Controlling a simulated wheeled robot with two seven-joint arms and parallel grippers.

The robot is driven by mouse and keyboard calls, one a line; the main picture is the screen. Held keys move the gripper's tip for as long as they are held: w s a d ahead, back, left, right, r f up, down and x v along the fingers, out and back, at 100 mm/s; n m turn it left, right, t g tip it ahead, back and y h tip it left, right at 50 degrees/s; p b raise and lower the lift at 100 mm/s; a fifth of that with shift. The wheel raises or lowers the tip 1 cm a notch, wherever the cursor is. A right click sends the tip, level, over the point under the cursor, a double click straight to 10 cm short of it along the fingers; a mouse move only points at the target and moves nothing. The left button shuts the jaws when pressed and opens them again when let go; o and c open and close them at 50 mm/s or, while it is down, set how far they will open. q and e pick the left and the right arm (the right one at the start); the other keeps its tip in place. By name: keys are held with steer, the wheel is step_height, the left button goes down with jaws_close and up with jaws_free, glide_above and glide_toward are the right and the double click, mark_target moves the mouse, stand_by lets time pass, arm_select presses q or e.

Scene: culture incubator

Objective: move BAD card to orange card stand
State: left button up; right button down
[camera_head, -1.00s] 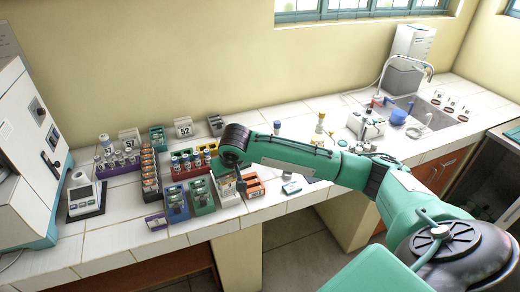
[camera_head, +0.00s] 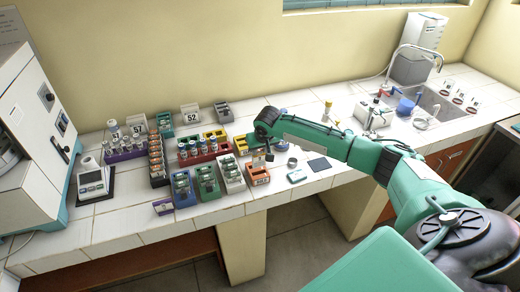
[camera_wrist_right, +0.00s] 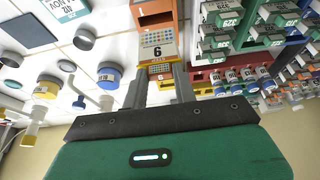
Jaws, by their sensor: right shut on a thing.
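The orange card stand (camera_head: 258,178) is at the right end of the front row of coloured stands. My right gripper (camera_head: 262,156) is above and just behind it. My left gripper is not in view.
Blue, green and white stands (camera_head: 231,184) stand close on the left of the orange one. Red and purple racks (camera_head: 126,157) hold vials behind. A dark flat pad (camera_head: 319,164) and small lids lie to the right. The sink (camera_head: 425,100) is far right.

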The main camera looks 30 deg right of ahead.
mark_target(260, 163)
steer(key=shift+f+b, duration=1.55)
steer(key=shift+f, duration=1.85)
steer(key=c, duration=1)
jaws_free()
steer(key=shift+c, duration=0.2)
steer(key=shift+r, duration=0.15)
steer(key=b+v, duration=0.3)
steer(key=v, duration=1)
steer(key=shift+s+r+b, duration=0.2)
steer(key=shift+b, duration=0.1)
